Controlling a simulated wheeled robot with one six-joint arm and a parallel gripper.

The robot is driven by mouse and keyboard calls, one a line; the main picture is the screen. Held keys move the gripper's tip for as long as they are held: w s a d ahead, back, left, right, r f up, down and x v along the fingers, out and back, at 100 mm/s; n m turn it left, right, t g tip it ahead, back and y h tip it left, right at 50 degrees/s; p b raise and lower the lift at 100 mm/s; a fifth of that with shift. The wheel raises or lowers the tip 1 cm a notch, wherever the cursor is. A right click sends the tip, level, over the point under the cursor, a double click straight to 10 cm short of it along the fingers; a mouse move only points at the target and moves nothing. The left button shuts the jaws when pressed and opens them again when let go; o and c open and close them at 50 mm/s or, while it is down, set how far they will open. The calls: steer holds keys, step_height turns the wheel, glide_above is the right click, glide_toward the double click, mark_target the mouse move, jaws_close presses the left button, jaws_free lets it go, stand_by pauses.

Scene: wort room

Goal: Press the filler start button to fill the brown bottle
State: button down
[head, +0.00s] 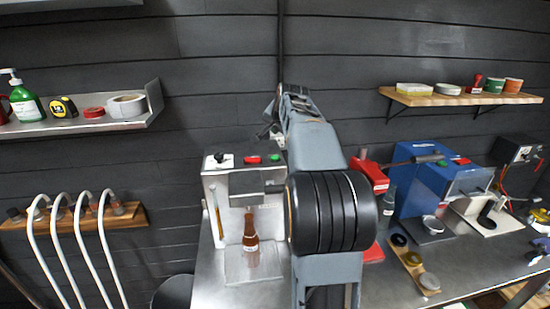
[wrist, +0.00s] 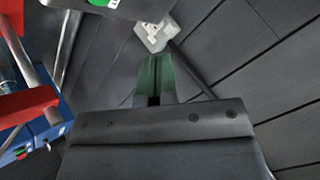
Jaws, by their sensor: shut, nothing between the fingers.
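The filler is a pale metal machine (head: 225,185) on the steel bench, left of my arm in the head view. Its top carries a red button (head: 252,160) and a green button (head: 275,158). A green button (wrist: 98,2) on a grey panel also shows at the top edge of the wrist view, cut off. The brown bottle (head: 250,232) stands upright under the filler's spout. My gripper (wrist: 154,62) is shut and empty, with its fingertips apart from the green button in the wrist view. In the head view my arm largely hides the gripper.
A red press (head: 371,176) and a blue machine (head: 422,185) stand right of my arm. A wooden strip with round pieces (head: 414,262) lies before them. Wall shelves hang left (head: 90,124) and right (head: 455,98). White hoses (head: 110,250) arch at the left.

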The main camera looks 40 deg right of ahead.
glide_above(277, 157)
step_height(277, 157, down, 5)
steer(key=shift+r+b, duration=0.15)
steer(key=shift+b, duration=0.3)
steer(key=shift+f+b, duration=0.75)
steer(key=shift+f, duration=0.15)
steer(key=shift+f, duration=0.2)
stand_by(1.1)
steer(key=shift+f+b, duration=0.2)
steer(key=shift+b, duration=0.15)
steer(key=shift+a+f+b, duration=0.1)
steer(key=shift+f+b, duration=0.2)
steer(key=shift+f, duration=0.1)
stand_by(0.7)
steer(key=shift+r, duration=0.1)
steer(key=shift+r+p, duration=0.6)
steer(key=shift+r, duration=0.1)
